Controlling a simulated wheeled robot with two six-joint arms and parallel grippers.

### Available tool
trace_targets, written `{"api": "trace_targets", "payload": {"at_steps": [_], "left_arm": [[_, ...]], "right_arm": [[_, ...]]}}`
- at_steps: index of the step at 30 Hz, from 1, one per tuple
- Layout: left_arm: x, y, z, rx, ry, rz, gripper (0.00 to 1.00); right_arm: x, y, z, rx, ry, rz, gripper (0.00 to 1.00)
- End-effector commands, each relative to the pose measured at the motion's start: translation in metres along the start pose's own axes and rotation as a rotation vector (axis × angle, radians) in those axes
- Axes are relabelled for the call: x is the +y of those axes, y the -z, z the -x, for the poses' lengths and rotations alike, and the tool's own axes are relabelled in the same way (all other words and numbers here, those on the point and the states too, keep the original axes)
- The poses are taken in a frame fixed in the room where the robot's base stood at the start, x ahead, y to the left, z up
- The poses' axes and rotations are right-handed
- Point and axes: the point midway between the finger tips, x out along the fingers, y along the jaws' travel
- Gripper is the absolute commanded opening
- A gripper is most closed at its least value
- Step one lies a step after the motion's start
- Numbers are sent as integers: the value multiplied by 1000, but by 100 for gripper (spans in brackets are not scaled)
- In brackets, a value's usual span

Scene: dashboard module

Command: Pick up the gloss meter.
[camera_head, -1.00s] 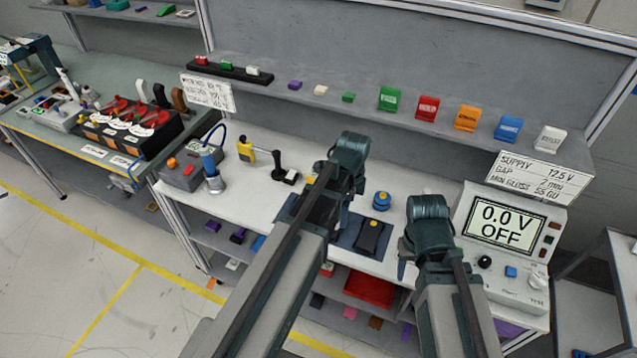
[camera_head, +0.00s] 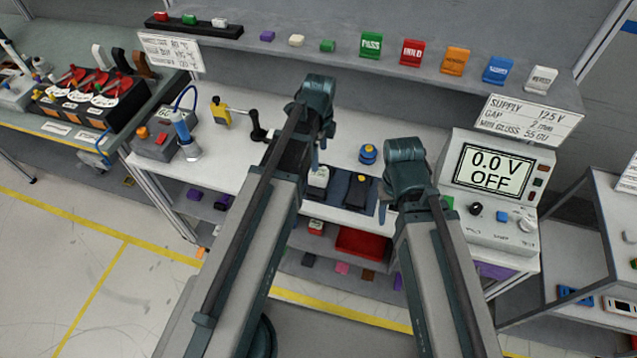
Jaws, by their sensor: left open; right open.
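A dark hand-sized device (camera_head: 358,190) with a yellow spot lies on a dark blue mat (camera_head: 339,188) at the front of the white bench. A pale device (camera_head: 318,180) lies beside it on the left, partly hidden by my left arm. No label shows which of them is the gloss meter. My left gripper (camera_head: 319,130) is open, above the bench and behind the pale device, not touching either device. My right gripper (camera_head: 395,190) is open, right of the dark device and apart from it. Their fingertips are partly hidden.
A blue and yellow knob-like part (camera_head: 368,153) stands behind the mat. A power supply (camera_head: 490,190) reading 0.0 V OFF stands at the right. A yellow tool (camera_head: 219,112) and a black-handled part (camera_head: 258,130) lie left of my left gripper. A shelf (camera_head: 340,58) overhangs the back.

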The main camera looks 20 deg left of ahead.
Motion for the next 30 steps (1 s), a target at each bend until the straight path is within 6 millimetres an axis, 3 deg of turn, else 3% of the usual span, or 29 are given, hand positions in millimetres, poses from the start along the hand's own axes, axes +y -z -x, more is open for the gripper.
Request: {"api": "trace_targets", "payload": {"at_steps": [1,6,17,30], "left_arm": [[0,0,-15,0,0,0,88],[0,0,-35,0,0,0,88],[1,0,-41,0,0,0,88],[5,0,-88,0,0,0,88]], "right_arm": [[-1,1,-15,0,0,1,50],[-3,2,-34,0,0,1,50],[-4,2,-41,0,0,0,50],[-8,5,-88,0,0,-1,50]]}}
